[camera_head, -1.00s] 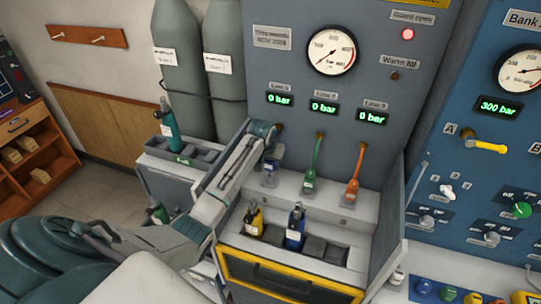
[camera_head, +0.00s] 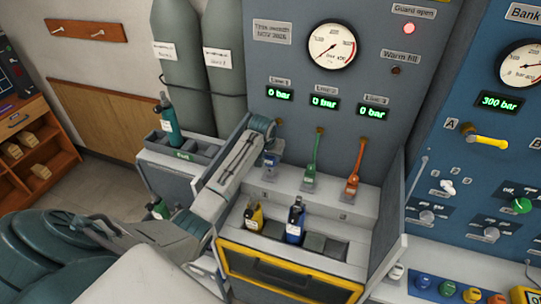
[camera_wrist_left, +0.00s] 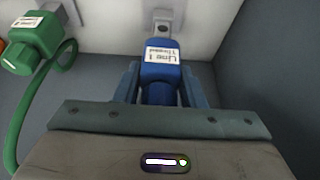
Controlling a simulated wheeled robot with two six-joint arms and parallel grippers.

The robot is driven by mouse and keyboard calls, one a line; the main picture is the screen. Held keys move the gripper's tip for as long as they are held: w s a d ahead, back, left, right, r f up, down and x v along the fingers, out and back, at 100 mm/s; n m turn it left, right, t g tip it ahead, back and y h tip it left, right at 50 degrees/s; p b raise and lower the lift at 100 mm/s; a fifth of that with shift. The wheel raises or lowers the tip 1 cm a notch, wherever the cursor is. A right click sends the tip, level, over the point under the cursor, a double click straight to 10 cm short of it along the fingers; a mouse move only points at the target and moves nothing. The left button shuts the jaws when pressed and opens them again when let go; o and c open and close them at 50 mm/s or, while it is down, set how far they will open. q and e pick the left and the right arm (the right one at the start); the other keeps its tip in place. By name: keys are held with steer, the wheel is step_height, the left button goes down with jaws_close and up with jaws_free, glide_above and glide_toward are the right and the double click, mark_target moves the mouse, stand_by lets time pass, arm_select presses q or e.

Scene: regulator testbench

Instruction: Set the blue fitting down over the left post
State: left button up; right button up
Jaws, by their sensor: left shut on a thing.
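The blue fitting, labelled Line 1, is in my left gripper (camera_wrist_left: 161,88), whose two fingers stand on either side of it. In the left wrist view the blue fitting (camera_wrist_left: 160,72) has a white label facing the camera. In the head view the blue fitting (camera_head: 270,161) shows small above the left end of the ledge, below my left gripper (camera_head: 270,151). A small grey metal post (camera_wrist_left: 162,24) with a dark hole shows just beyond the fitting, on the pale surface. I cannot tell whether the fitting touches it. My right gripper is not in view.
A green fitting (camera_head: 310,181) and an orange fitting (camera_head: 352,187) with hoses stand to the right on the ledge. Below are a yellow bottle (camera_head: 254,218) and a blue bottle (camera_head: 295,222). The panel (camera_head: 290,62) rises behind; a side wall (camera_head: 392,200) bounds the right.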

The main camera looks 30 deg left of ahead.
arm_select(q)
steer(key=shift+f, duration=0.25)
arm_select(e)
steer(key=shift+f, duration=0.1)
arm_select(q)
steer(key=shift+f, duration=0.35)
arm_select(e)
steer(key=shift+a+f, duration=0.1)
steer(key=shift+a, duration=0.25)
arm_select(q)
steer(key=shift+f+b, duration=0.45)
steer(key=shift+f, duration=0.2)
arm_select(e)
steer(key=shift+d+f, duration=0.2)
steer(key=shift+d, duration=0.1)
arm_select(q)
steer(key=shift+f, duration=0.6)
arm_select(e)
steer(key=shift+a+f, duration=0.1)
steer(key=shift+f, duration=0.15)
arm_select(q)
steer(key=o, duration=1.2)
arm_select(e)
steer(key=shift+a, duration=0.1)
arm_select(q)
steer(key=shift+o, duration=0.2)
steer(key=shift+s+r, duration=0.1)
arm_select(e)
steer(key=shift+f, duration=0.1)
